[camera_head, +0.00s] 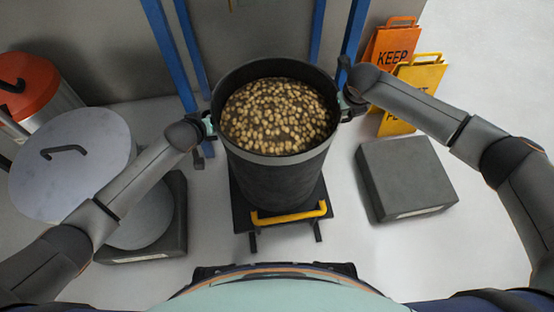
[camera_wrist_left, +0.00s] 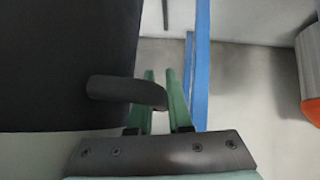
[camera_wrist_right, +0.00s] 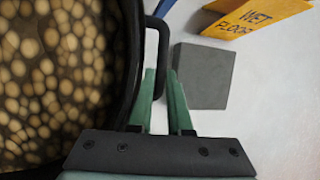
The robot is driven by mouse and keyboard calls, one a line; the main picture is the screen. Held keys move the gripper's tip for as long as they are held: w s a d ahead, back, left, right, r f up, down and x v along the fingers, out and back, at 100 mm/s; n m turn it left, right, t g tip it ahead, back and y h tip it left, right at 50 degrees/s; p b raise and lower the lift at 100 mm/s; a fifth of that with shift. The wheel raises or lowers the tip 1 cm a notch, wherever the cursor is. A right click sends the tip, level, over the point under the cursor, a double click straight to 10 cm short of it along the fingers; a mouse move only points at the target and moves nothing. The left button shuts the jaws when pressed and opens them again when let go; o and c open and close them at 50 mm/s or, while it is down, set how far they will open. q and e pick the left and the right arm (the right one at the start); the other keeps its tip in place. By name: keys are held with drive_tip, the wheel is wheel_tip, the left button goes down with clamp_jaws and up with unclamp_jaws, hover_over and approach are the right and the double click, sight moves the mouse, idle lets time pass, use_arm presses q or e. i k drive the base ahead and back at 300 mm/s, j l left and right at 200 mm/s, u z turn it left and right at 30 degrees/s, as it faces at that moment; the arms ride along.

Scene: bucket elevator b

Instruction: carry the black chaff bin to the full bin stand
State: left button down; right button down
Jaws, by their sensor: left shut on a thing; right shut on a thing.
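The black chaff bin (camera_head: 278,175) is upright in the middle of the head view, filled with pale round pieces. Its base is over a low black platform with a yellow handle (camera_head: 290,215); I cannot tell whether they touch. My left gripper (camera_head: 208,127) is shut on the bin's left handle, which shows in the left wrist view (camera_wrist_left: 125,90). My right gripper (camera_head: 346,104) is shut on the right handle, seen in the right wrist view (camera_wrist_right: 155,50). A low grey block (camera_head: 405,175) with a pale label stands empty at the right; I cannot tell if it is the full bin stand.
A round grey-lidded container (camera_head: 70,150) stands at the left, above another dark low block (camera_head: 175,215). An orange-topped bin (camera_head: 28,85) is behind it. Blue posts (camera_head: 165,50) rise behind the bin. Orange (camera_head: 392,45) and yellow (camera_head: 415,85) floor signs stand back right. Floor at the far right is clear.

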sight(410, 171)
drive_tip(key=l, duration=1.4)
drive_tip(key=i+l, duration=0.1)
drive_tip(key=l, duration=1.3)
